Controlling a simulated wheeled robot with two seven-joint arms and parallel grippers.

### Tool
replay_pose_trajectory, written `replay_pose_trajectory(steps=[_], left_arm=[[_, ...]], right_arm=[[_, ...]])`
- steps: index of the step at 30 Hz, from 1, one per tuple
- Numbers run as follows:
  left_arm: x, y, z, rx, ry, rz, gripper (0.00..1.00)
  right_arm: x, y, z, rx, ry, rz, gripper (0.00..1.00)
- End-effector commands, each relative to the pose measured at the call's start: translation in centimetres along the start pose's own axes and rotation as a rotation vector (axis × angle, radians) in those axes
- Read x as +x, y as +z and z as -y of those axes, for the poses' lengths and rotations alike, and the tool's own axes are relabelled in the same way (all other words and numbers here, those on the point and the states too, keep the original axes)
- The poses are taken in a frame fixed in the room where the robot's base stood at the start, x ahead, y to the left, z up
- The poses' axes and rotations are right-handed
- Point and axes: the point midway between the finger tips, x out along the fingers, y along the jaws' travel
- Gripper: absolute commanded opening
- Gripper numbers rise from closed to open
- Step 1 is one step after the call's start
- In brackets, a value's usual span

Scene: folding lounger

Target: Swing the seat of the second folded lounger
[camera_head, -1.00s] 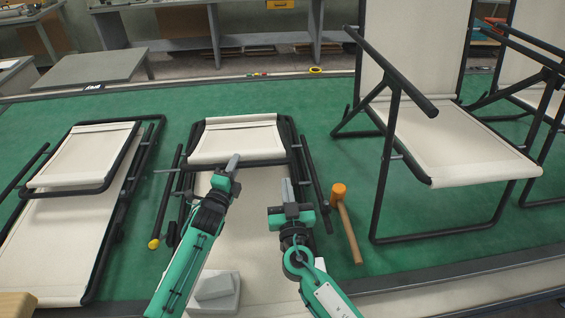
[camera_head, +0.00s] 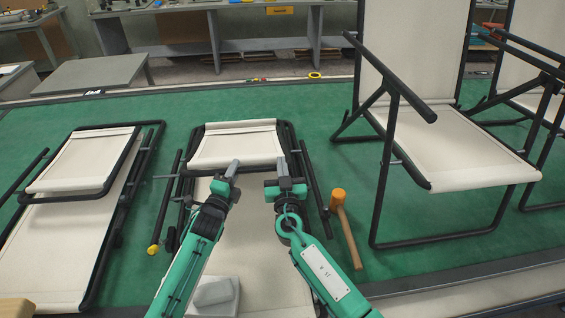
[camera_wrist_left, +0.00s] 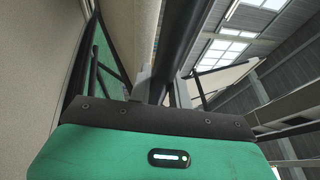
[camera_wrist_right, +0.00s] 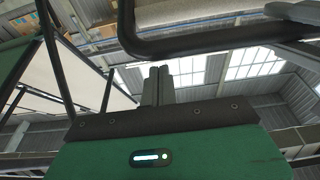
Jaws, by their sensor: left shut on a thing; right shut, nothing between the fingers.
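A folded lounger (camera_head: 262,235) lies in the middle, with a cream seat panel (camera_head: 238,147) in a dark tube frame at its far end. My left gripper (camera_head: 232,168) is at the near edge of this seat, shut on the dark seat tube; the left wrist view shows the tube (camera_wrist_left: 178,45) between the fingers. My right gripper (camera_head: 283,170) is shut and empty near the right end of the same edge. In the right wrist view its closed fingers (camera_wrist_right: 157,84) are just below a bent dark tube (camera_wrist_right: 215,43), with contact unclear.
Another folded lounger (camera_head: 60,235) lies at the left. Opened loungers (camera_head: 450,150) stand at the right. A mallet (camera_head: 346,230) with an orange head lies right of the middle lounger. A grey block (camera_head: 215,293) sits near the front.

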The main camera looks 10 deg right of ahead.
Motion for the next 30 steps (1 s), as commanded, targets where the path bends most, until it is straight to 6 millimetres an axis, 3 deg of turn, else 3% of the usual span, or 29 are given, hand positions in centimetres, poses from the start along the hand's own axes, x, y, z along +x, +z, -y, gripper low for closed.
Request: replay_pose_trajectory(steps=[16, 24, 30], left_arm=[[0.0, 0.0, 0.0, 0.001, 0.001, 0.001, 0.0], [0.1, 0.1, 0.2, 0.002, -0.004, 0.001, 0.0], [0.3, 0.2, 0.8, 0.003, -0.016, 0.001, 0.0]], right_arm=[[-0.4, 1.0, -0.1, -0.001, 0.0, 0.0, 0.0], [-2.1, 3.4, -0.1, -0.003, -0.002, 0.005, 0.0], [-2.3, 3.8, 0.0, -0.001, -0.002, 0.012, 0.0]])
